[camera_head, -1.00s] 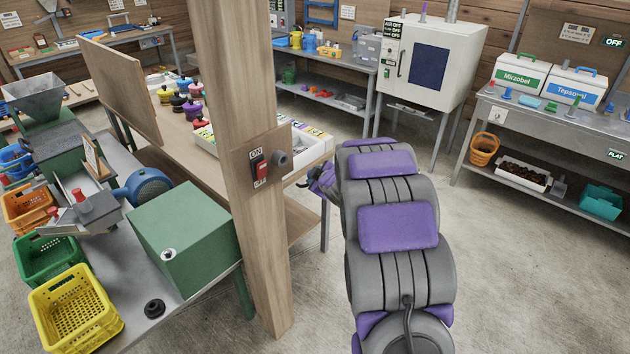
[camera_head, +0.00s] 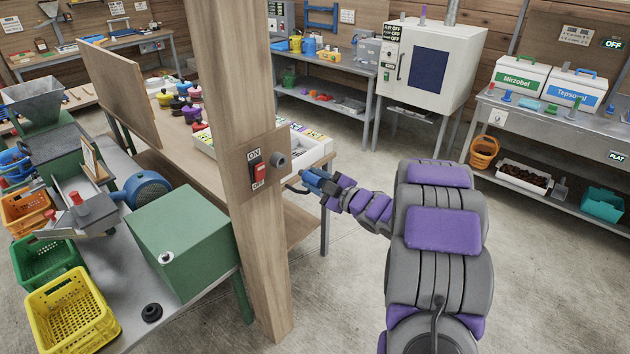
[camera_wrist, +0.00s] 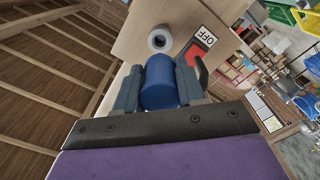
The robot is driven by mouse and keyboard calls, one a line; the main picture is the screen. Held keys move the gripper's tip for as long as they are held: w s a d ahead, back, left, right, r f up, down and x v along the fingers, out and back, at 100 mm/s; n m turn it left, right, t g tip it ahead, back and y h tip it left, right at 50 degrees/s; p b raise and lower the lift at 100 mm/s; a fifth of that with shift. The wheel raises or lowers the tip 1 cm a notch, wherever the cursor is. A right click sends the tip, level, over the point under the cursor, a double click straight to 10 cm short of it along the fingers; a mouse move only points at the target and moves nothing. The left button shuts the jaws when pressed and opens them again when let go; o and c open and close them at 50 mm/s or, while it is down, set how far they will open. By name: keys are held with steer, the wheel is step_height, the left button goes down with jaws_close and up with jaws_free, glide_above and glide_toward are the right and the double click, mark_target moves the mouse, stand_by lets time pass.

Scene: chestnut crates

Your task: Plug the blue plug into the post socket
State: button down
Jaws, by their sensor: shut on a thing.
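The blue plug (camera_head: 312,180) is held in my gripper (camera_head: 325,186), to the right of the wooden post and apart from it. In the wrist view the plug (camera_wrist: 159,84) sits between both fingers of my gripper (camera_wrist: 159,92). The post socket (camera_head: 278,160) is a grey round fitting on the post's wooden plate; it also shows in the wrist view (camera_wrist: 159,40), just beyond the plug with a visible gap. A dark curved piece, perhaps a cord, shows beside the plug. The plug's front end is hard to make out.
A red switch (camera_head: 258,170) marked ON and OFF sits left of the socket on the post (camera_head: 262,230). A wooden bench with a white tray (camera_head: 310,150) stands behind the post. A green box (camera_head: 185,238) is at left. The floor at right is clear.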

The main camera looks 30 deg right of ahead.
mark_target(300, 172)
steer(key=shift+p+x, duration=0.3)
steer(key=shift+x, duration=2.5)
steer(key=shift+w+a+r, duration=0.1)
steer(key=shift+w+a, duration=0.1)
steer(key=shift+w, duration=0.05)
steer(key=shift+w+a, duration=0.1)
steer(key=shift+w, duration=0.25)
steer(key=shift+p+x, duration=0.45)
steer(key=shift+x, duration=0.8)
steer(key=c, duration=0.6)
jaws_free()
steer(key=shift+s, duration=0.1)
